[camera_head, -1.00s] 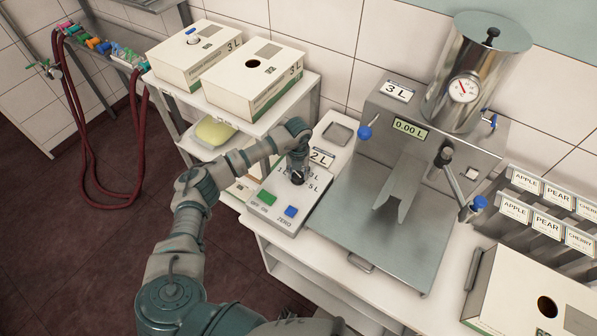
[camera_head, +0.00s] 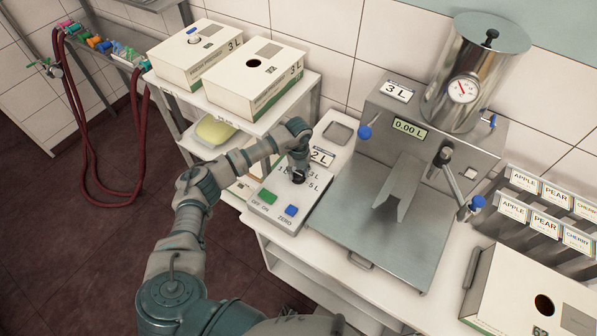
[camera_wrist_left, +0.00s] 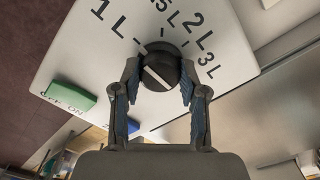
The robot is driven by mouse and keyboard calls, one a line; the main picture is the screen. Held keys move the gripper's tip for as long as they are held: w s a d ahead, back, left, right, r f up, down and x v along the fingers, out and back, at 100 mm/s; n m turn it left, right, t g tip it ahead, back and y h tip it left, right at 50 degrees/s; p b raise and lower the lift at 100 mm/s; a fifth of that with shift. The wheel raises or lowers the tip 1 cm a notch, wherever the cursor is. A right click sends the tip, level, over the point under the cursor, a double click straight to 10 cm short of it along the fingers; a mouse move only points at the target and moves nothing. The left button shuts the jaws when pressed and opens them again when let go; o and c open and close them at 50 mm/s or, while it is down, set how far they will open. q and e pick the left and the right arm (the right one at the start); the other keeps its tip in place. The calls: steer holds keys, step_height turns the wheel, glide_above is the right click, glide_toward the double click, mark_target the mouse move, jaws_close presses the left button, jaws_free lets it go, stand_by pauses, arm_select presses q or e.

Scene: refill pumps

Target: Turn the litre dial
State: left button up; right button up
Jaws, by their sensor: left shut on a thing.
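The litre dial (camera_wrist_left: 160,68) is a round black knob with a white line across its face, on a white control box (camera_head: 262,215). In the left wrist view the labels 1 L, 2 L and 3 L and a partly hidden "5 L" lie around its far side. My left gripper (camera_wrist_left: 159,84) is shut on the dial, one finger on each side. In the head view the gripper (camera_head: 299,172) comes down on the box from above and covers most of the dial. My right gripper is not in view.
A green OFF/ON switch (camera_head: 267,196) and a blue ZERO button (camera_head: 291,210) sit on the box near the dial. To the right stands the metal filling machine (camera_head: 430,150), its display reading 0.00 L. White boxes (camera_head: 253,78) stand on the shelf behind.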

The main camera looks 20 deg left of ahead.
mark_target(298, 173)
arm_select(q)
steer(key=shift+w+r, duration=0.1)
steer(key=shift+r, duration=0.05)
steer(key=o, duration=1.1)
steer(key=shift+o, duration=0.2)
step_height(298, 173, up, 12)
steer(key=shift+f, duration=0.25)
